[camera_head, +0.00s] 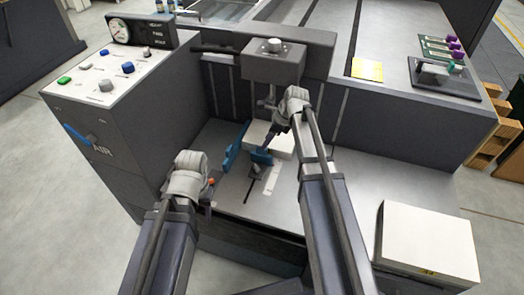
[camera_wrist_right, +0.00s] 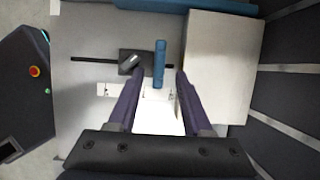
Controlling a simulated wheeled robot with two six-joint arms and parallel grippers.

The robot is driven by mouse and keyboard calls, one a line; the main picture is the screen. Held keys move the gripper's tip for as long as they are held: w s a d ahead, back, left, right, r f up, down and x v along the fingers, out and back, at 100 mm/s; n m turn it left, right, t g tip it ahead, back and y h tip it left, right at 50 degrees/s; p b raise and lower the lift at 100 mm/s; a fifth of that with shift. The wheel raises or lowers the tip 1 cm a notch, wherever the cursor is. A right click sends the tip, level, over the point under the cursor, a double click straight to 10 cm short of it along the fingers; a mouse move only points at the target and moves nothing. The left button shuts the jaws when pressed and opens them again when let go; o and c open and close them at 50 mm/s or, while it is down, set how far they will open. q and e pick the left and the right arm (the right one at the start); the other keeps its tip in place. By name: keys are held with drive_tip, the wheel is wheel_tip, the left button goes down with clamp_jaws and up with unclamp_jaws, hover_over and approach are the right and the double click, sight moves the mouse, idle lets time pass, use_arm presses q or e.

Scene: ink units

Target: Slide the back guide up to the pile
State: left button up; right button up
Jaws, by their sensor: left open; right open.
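The back guide (camera_wrist_right: 159,63) is a small upright blue plate on a dark slot in the grey board; it also shows in the head view (camera_head: 261,157). A dark block with a lever (camera_wrist_right: 131,62) sits at its left in the right wrist view. The white pile (camera_wrist_right: 222,65) stands right of the guide, with a narrow gap between; the head view shows it too (camera_head: 270,139). My right gripper (camera_wrist_right: 160,72) is open, with one finger on each side of the guide; contact cannot be told. My left gripper (camera_head: 208,207) is open over the board's near left edge.
A long blue guide (camera_head: 234,148) runs along the pile's left in the head view. A grey head unit (camera_head: 273,62) hangs above the pile. A control panel (camera_head: 105,72) stands left, a white-topped box (camera_head: 428,238) right.

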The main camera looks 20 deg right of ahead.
drive_tip(key=b, duration=0.5)
hover_over(258, 163)
drive_tip(key=d, duration=0.2)
drive_tip(key=f, duration=0.5)
drive_tip(key=shift+w+a+f, duration=0.1)
drive_tip(key=shift+w+f, duration=0.2)
drive_tip(key=shift+w, duration=0.1)
clamp_jaws()
